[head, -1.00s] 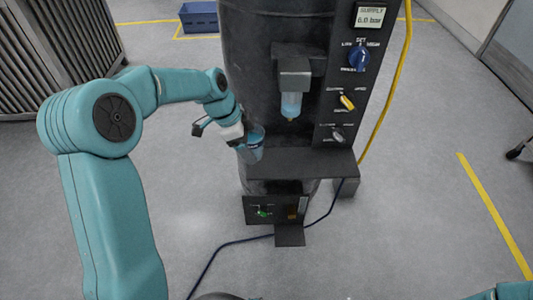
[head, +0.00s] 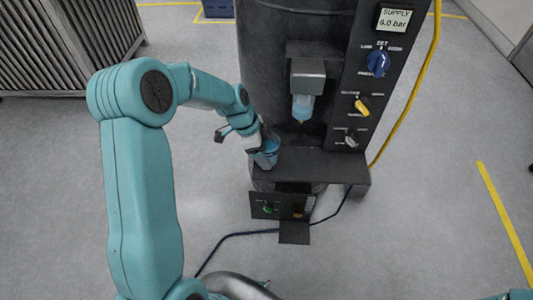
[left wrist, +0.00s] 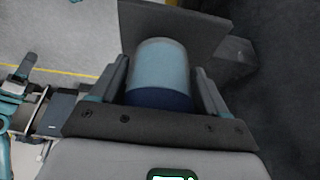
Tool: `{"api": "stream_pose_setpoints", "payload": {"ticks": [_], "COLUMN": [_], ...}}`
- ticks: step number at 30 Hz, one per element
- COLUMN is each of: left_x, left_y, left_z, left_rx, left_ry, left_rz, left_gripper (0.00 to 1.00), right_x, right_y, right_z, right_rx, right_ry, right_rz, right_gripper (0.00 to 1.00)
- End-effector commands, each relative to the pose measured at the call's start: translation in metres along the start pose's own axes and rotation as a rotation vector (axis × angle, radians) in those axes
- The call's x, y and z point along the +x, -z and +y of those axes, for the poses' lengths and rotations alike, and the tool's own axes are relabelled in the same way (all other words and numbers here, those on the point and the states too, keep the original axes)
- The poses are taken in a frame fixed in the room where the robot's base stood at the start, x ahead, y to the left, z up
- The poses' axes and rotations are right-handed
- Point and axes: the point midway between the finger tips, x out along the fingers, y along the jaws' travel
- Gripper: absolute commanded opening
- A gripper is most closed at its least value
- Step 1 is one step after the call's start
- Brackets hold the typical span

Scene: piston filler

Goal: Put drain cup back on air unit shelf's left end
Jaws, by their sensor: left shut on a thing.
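The drain cup (head: 268,154) is a small translucent blue cup, held about upright at the left end of the air unit shelf (head: 318,166). My left gripper (head: 262,146) is shut on it from the left. In the left wrist view the cup (left wrist: 160,68) sits between the two fingers (left wrist: 160,92), with darker blue at its near end. The dark shelf plate (left wrist: 205,28) shows just past it. I cannot tell whether the cup's base touches the shelf.
The filter bowl (head: 302,106) hangs above the shelf, right of the cup. Knobs (head: 377,63) line the panel at right. A yellow hose (head: 411,85) runs down the unit's right side. The shelf's middle and right look clear.

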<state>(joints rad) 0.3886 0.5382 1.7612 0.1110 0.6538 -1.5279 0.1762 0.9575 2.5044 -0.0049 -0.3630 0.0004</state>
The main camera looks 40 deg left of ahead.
Motion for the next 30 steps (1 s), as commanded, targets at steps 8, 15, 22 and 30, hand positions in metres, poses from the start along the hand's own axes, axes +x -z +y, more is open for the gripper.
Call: {"api": "stream_pose_setpoints", "payload": {"ticks": [8, 15, 22, 30], "left_x": [0.020, 0.025, 0.024, 0.014], "left_y": [-0.006, -0.007, -0.007, -0.005], "left_z": [-0.002, -0.004, -0.003, -0.004], "left_rx": [0.001, 0.001, 0.001, 0.000], "left_ry": [0.000, -0.001, -0.001, 0.002], "left_rz": [0.000, 0.000, 0.000, 0.000], "left_gripper": [0.39, 0.39, 1.00, 1.00], "right_x": [-0.002, 0.003, 0.003, -0.003], "right_y": [0.000, 0.000, 0.000, 0.000], "right_z": [-0.001, 0.001, 0.001, -0.001], "right_rx": [0.000, 0.000, 0.000, 0.000], "right_ry": [0.000, 0.000, 0.000, 0.000], "right_rz": [0.000, 0.000, 0.000, 0.000], "right_gripper": [0.43, 0.43, 0.43, 0.43]}}
